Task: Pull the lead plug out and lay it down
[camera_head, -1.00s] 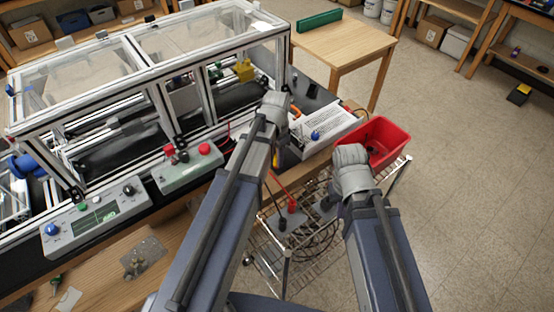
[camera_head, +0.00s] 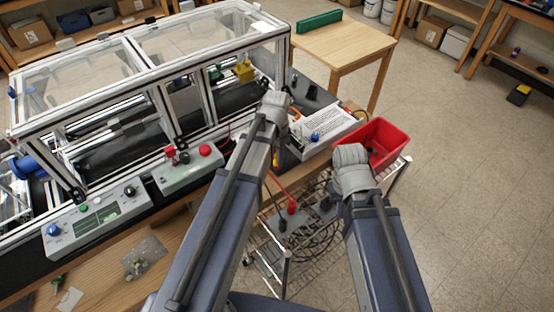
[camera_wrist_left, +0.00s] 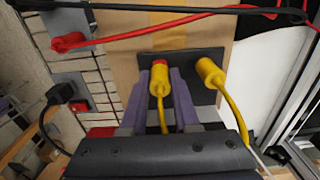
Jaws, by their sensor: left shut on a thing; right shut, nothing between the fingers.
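In the left wrist view, my left gripper (camera_wrist_left: 161,80) has its two purple fingers closed around a yellow lead plug (camera_wrist_left: 159,72). A bit of red shows at the plug's top end, by a black panel (camera_wrist_left: 185,62). A second yellow plug (camera_wrist_left: 210,73) stands to the right of the fingers, untouched. I cannot tell whether the held plug is still seated. In the head view, my left wrist (camera_head: 275,103) hides the fingers and plug. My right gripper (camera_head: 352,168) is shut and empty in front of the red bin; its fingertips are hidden.
A red bin (camera_head: 390,134) stands beyond my right wrist. A wire cart (camera_head: 266,262) below carries a red plug (camera_head: 291,206), a black plug and cables. The framed machine (camera_head: 120,75) and a control box (camera_head: 190,172) are at the left. A wooden table (camera_head: 345,42) is behind.

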